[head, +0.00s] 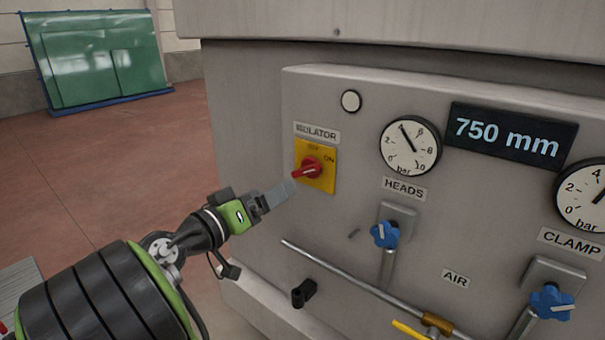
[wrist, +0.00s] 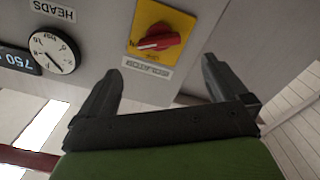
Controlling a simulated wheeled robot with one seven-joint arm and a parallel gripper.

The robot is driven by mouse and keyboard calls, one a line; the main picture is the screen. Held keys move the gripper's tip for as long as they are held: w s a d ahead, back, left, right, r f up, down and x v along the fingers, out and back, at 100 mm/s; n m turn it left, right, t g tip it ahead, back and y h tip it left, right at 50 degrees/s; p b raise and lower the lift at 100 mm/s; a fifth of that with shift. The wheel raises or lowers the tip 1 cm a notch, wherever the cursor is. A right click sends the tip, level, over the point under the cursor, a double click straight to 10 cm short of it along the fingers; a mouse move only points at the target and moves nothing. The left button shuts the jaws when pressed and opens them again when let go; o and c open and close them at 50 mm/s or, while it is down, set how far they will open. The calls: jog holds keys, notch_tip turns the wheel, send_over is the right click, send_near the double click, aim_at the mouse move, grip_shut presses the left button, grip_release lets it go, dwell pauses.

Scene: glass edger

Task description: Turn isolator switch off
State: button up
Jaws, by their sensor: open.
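The isolator switch is a red knob (head: 308,168) on a yellow plate (head: 328,182), under a label reading ISOLATOR (head: 317,132). In the head view the knob's handle lies nearly level, slightly tilted, with ON marked at the plate's upper right. In the wrist view the red knob (wrist: 158,41) shows upside down beyond the fingers. My gripper (head: 285,192) is just left of and below the knob in the head view. In the wrist view its two fingers (wrist: 160,82) are apart with nothing between them. I see no clear contact with the knob.
Right of the switch are the HEADS gauge (head: 411,146), a 750 mm display (head: 508,137) and the CLAMP gauge (head: 587,196). Blue valve knobs (head: 384,234), a black knob (head: 304,292) and a pipe (head: 345,277) stick out below. Open floor (head: 120,175) lies left.

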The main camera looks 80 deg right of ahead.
aim_at(302, 173)
jog(key=p+x, duration=0.1)
jog(key=x, duration=1.1)
jog(key=shift+s+d+r+p, duration=0.1)
jog(key=shift+s+p, duration=0.05)
jog(key=shift+p, duration=0.25)
jog(key=c, duration=0.9)
